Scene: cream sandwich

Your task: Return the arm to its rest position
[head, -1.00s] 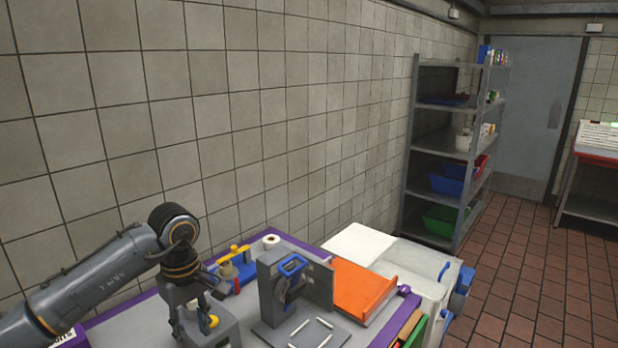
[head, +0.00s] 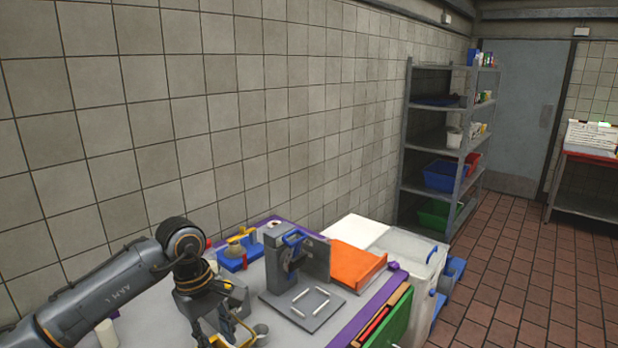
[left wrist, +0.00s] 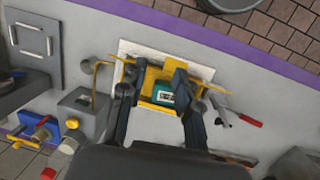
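My left arm comes in from the left in the head view, and its gripper (head: 222,338) points down at the bottom edge, partly cut off. In the left wrist view the two dark fingers of my left gripper (left wrist: 157,104) stand well apart with no object clasped between them. Beyond them a yellow device (left wrist: 152,80) with a green label lies on a white board (left wrist: 128,47). I cannot tell the height of the fingers above it. My right arm and gripper are not in view.
The grey table (head: 300,340) holds a press-like grey stand (head: 282,258), an orange tray (head: 352,265) and a blue holder (head: 235,262). A tiled wall runs behind. A metal shelf (head: 452,142) with bins stands farther off. The red-tiled floor (head: 510,270) at right is clear.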

